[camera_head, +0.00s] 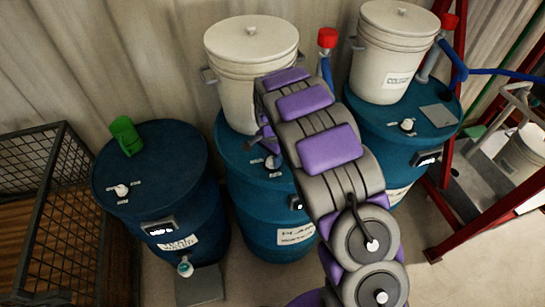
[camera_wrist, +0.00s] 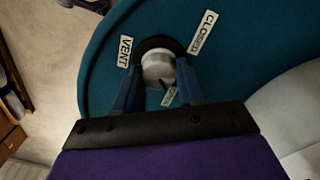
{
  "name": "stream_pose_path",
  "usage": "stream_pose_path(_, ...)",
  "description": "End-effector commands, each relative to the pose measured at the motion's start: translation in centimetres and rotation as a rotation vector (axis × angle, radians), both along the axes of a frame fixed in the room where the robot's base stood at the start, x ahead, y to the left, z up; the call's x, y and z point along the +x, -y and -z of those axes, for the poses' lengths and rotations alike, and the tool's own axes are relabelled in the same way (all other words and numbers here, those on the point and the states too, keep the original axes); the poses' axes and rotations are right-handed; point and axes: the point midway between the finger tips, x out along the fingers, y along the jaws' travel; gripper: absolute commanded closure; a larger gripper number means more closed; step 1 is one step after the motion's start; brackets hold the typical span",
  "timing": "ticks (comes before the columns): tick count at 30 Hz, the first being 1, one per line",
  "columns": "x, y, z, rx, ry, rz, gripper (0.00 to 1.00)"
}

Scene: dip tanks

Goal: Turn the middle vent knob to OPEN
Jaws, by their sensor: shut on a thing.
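The middle blue drum (camera_head: 262,205) stands between two other blue drums. Its vent knob (camera_wrist: 158,68) is pale grey and round, set in a dark ring on the teal lid. In the wrist view my gripper (camera_wrist: 158,85) has one blue finger on each side of the knob and is shut on it. A VENT label (camera_wrist: 125,52) is left of the knob and a CLOSED label (camera_wrist: 203,33) is upper right. A third label (camera_wrist: 169,96) below is partly hidden between the fingers. I cannot tell which label the knob points at. In the head view my arm partly covers this lid.
A white bucket (camera_head: 250,60) stands on the middle drum behind my arm. The right drum (camera_head: 425,130) carries another white bucket (camera_head: 393,52). A wire cage (camera_head: 40,215) is far left; a red frame (camera_head: 480,232) is right.

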Motion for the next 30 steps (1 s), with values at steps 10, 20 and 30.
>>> stream_pose_path(10,0.0,-0.1,0.1,0.001,-0.002,-0.001,0.35)
stream_pose_path(20,0.2,0.1,-0.5,0.002,0.001,-0.001,0.35)
stream_pose_path(30,0.5,-0.3,-6.8,0.001,0.006,-0.001,0.35)
